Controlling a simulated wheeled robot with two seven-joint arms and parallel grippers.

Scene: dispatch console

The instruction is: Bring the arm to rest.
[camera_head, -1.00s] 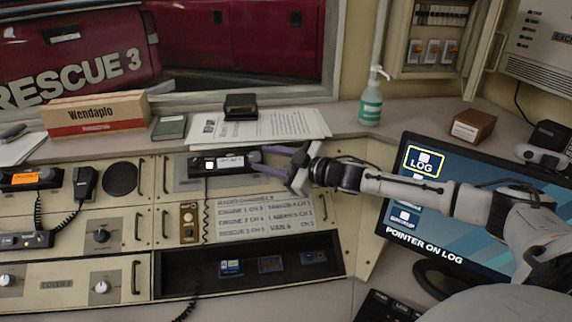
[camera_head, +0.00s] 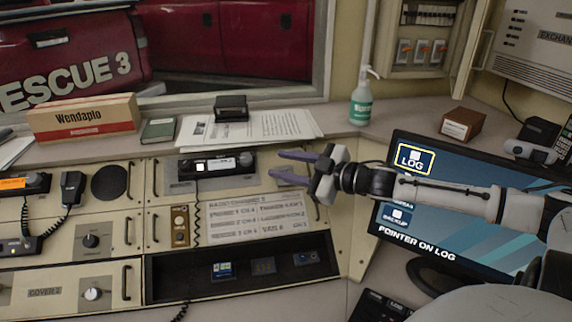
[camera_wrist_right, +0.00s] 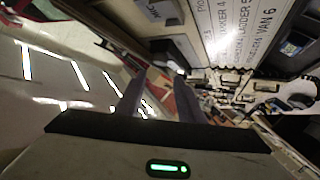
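My right gripper (camera_head: 281,167) reaches in from the right in the head view. Its two grey-violet fingers point left and stand apart, with nothing between them. The fingers appear in front of the right end of the radio unit (camera_head: 215,164) and above the printed channel list (camera_head: 240,207); I cannot tell the exact gap. In the right wrist view, the two fingers of the gripper (camera_wrist_right: 156,92) are also apart and empty, with part of the channel list (camera_wrist_right: 237,38) at the top. My left gripper is not in view.
A monitor (camera_head: 480,240) reading "POINTER ON LOG" stands behind my right arm. On the ledge are a Wendaplo box (camera_head: 82,118), papers (camera_head: 285,125), a green pump bottle (camera_head: 361,103) and a small brown box (camera_head: 462,124). A handset (camera_head: 72,188) hangs at the left.

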